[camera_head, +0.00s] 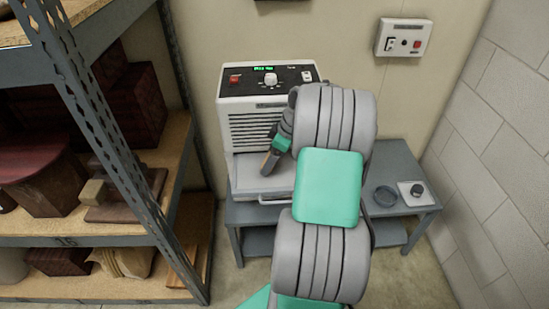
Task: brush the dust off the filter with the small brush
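A white machine (228,108) with a dark control panel, a lit green display and a front grille stands on a grey table. A light grey tray-like part (243,180) juts from its lower front; I cannot tell whether this holds or is the filter. My gripper (268,168) points down just above this part, in front of the grille. Its fingertips look dark and small, and I cannot tell whether they are open or shut or hold something. I cannot make out the small brush. My arm hides the machine's right side.
A dark round dish (385,197) and a white square plate with a black knob (417,190) are on the grey table (395,160) at right. A metal shelf (95,240) with boxes and wooden objects stands close at left. A switch box (403,38) is on the wall.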

